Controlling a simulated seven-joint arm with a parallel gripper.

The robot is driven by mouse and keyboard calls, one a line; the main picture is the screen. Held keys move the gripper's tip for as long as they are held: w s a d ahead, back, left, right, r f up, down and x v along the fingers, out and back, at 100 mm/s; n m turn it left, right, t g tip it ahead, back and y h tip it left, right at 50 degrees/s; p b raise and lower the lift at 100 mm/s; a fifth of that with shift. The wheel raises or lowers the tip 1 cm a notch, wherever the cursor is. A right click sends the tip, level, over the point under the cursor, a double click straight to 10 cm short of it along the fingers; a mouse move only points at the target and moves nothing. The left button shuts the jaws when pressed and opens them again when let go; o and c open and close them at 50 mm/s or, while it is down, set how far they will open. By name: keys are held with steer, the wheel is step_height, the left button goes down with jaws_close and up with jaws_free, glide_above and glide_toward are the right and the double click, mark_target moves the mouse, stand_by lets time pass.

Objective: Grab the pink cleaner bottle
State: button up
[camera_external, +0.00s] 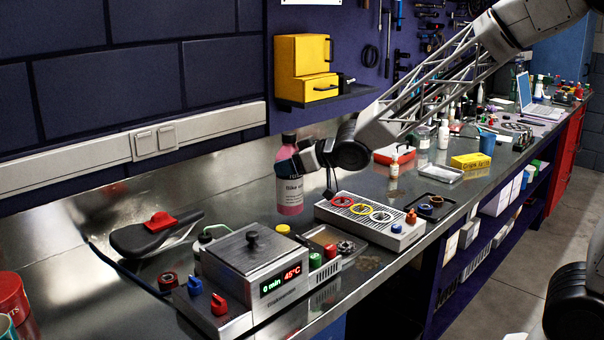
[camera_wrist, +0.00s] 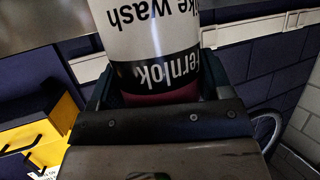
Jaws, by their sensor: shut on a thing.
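The pink cleaner bottle (camera_external: 289,190) stands upright near the back of the steel bench, in front of the metal backsplash. It has a white and black label and a pink cap. My gripper (camera_external: 290,168) reaches it from the right and is shut on its upper part. In the wrist view the bottle (camera_wrist: 155,30) fills the upper middle, upside down, with the label text "ke wash" readable. My gripper (camera_wrist: 157,92) has its fingers on both sides of it there. I cannot tell whether the bottle's base touches the bench.
A grey box with coloured rings (camera_external: 370,218) stands right of the bottle. A metal heated tank (camera_external: 252,262) with a digital display stands in front. A black bike saddle (camera_external: 150,232) lies left. A yellow cabinet (camera_external: 303,68) sits on a shelf above. Bare bench (camera_external: 240,205) lies left of the bottle.

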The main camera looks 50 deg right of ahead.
steer(key=shift+s+d+r, duration=0.1)
steer(key=shift+s+r, duration=0.05)
steer(key=shift+s, duration=0.45)
steer(key=shift+r, duration=0.1)
